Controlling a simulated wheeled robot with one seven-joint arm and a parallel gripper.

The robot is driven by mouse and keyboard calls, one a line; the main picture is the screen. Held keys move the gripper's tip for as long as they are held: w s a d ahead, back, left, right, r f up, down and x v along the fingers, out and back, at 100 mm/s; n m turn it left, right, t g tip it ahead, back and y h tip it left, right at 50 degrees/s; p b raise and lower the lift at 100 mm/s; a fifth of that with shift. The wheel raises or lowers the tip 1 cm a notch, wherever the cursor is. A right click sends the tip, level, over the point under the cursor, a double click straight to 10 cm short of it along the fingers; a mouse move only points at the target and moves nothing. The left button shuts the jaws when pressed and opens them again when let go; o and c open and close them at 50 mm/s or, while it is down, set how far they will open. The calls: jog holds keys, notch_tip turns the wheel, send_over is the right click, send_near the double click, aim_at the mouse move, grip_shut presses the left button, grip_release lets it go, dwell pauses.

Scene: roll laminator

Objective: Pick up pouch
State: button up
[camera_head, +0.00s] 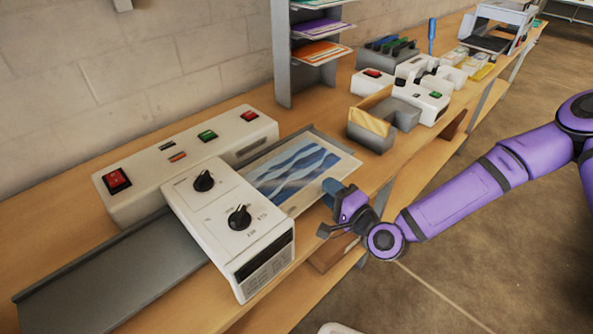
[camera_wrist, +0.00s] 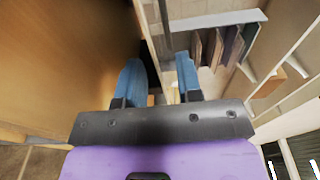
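The pouch (camera_head: 297,172), a flat sheet with a blue wave picture and pale border, lies on the grey tray to the right of the white laminator (camera_head: 232,222). My gripper (camera_head: 329,189) is at the pouch's front right edge, beside the bench front. In the wrist view, my gripper's two blue fingers (camera_wrist: 160,80) stand apart with a gap between them. A thin pale edge runs up through that gap. I cannot tell whether it is the pouch or the tray, or whether anything touches the fingers.
A long control box (camera_head: 187,161) with red and green switches stands behind the laminator. A grey holder (camera_head: 372,137) and several white devices stand farther right. A shelf rack (camera_head: 283,55) with coloured sheets rises behind. Floor is open in front of the bench.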

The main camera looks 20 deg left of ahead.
jog(key=shift+x, duration=1.1)
grip_shut()
